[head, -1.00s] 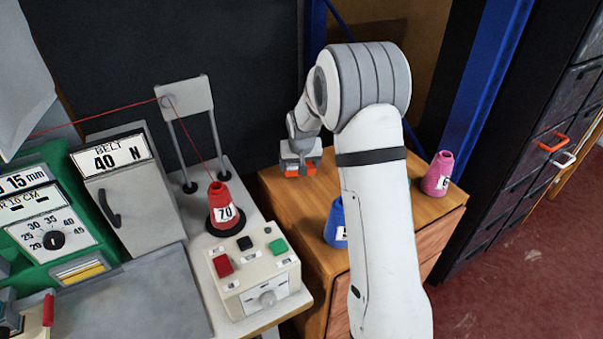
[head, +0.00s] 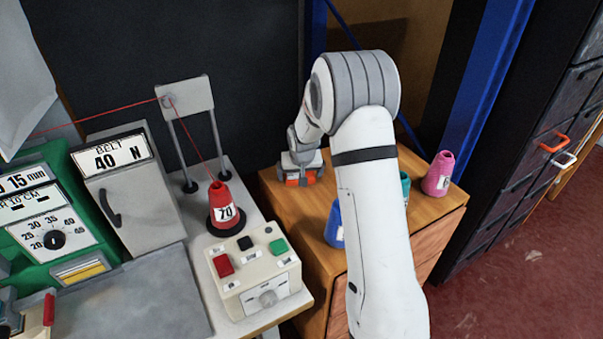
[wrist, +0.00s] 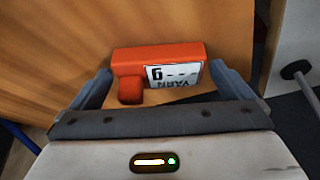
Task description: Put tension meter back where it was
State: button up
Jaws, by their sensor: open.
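The tension meter is an orange block with a white label reading "YARN", seen in the wrist view (wrist: 158,56). It appears to rest on the wooden cabinet top (head: 400,210). My gripper (head: 302,172) is low over the back left of that top, with a little orange showing beneath it in the head view. In the wrist view my gripper's jaws (wrist: 163,80) are open, one on each side of the meter, with gaps visible. Whether the meter touches the wood cannot be told for certain.
Blue (head: 335,225), teal (head: 405,187) and pink (head: 438,174) cones stand on the cabinet, the teal one partly behind my arm. Left are a red cone (head: 222,207) marked 70, a button box (head: 252,268) and a thread stand (head: 187,95).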

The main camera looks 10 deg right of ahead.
jog(key=shift+r, duration=0.25)
jog(key=v, duration=1.2)
jog(key=s+r+g, duration=0.1)
jog(key=s+r, duration=0.2)
jog(key=s, duration=1.3)
jog(key=s+r+g, duration=0.1)
jog(key=s+r, duration=0.2)
jog(key=s, duration=1.3)
jog(key=shift+s+d+r+n, duration=0.4)
jog(key=shift+d, duration=0.05)
jog(key=shift+r, duration=0.2)
